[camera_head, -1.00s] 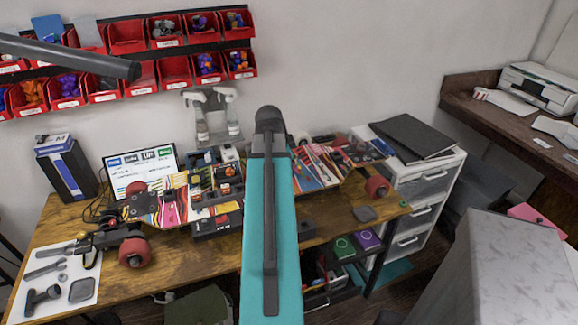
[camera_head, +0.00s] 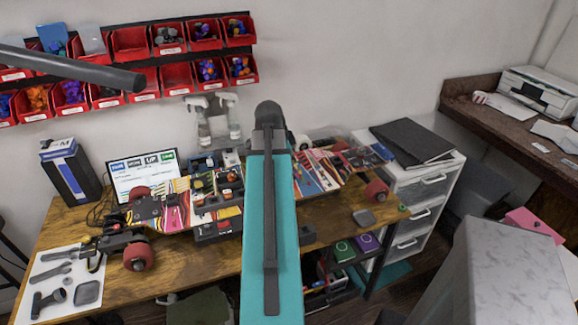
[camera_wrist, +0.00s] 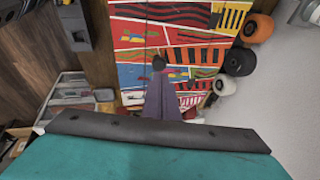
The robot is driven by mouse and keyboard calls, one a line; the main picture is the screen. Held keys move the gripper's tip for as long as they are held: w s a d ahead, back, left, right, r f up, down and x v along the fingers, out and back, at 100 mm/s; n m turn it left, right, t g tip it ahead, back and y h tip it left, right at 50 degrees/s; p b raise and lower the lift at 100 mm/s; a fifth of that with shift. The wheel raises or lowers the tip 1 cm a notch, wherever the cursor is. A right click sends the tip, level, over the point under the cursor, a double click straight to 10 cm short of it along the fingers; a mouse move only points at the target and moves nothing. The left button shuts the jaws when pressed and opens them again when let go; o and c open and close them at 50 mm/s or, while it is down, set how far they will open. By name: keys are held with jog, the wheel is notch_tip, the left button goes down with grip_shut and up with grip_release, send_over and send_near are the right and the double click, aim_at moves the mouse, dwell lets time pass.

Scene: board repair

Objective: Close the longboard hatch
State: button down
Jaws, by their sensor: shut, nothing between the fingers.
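The longboard (camera_head: 318,172) lies across the workbench, with striped, colourful graphics and red wheels at its ends. My teal arm covers its middle in the head view. Left of my arm, an open compartment with dark parts (camera_head: 214,182) shows within the board's outline; the hatch itself I cannot pick out clearly. In the wrist view the patterned deck (camera_wrist: 200,57) fills the upper middle, with a thin seam running up it. My gripper (camera_wrist: 159,68) is shut and empty, its tip over the deck near a small dark spot; contact cannot be told. It is hidden in the head view.
A laptop (camera_head: 143,170), a black box (camera_head: 70,172) and a white tool sheet (camera_head: 48,265) are on the left of the bench. White drawers (camera_head: 425,190) stand at the right.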

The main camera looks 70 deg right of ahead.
jog(key=b+v, duration=0.2)
jog(key=v, duration=0.8)
jog(key=shift+s+a, duration=0.35)
dwell(0.4)
